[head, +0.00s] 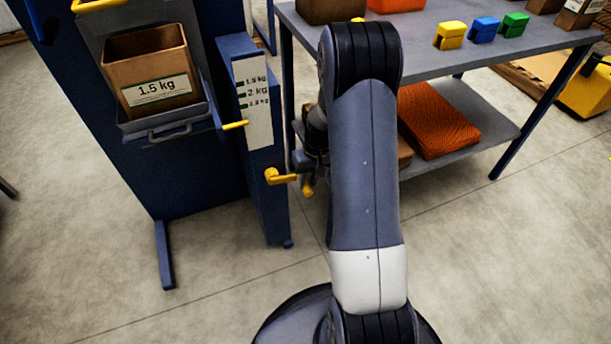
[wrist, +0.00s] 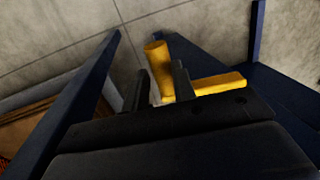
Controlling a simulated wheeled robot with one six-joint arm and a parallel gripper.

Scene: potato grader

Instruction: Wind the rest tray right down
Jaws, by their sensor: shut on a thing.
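The rest tray (head: 168,128) is a grey tray on the front of the blue grader and carries a cardboard box (head: 150,75) labelled 1.5 kg. A yellow pointer (head: 236,125) at the tray's right sits below the weight marks on the white scale plate (head: 255,115). A yellow crank (head: 279,177) is on the side of the blue scale column. My gripper (head: 302,170) is at the crank's handle, partly hidden by my arm. In the wrist view its fingers (wrist: 160,90) are shut on the upright handle of the yellow crank (wrist: 157,62).
A grey table (head: 450,40) with yellow, blue and green blocks stands behind my arm at the right. Its lower shelf (head: 485,108) holds an orange netted stack (head: 437,120). The floor in front of the grader is clear, apart from the grader's foot (head: 164,255).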

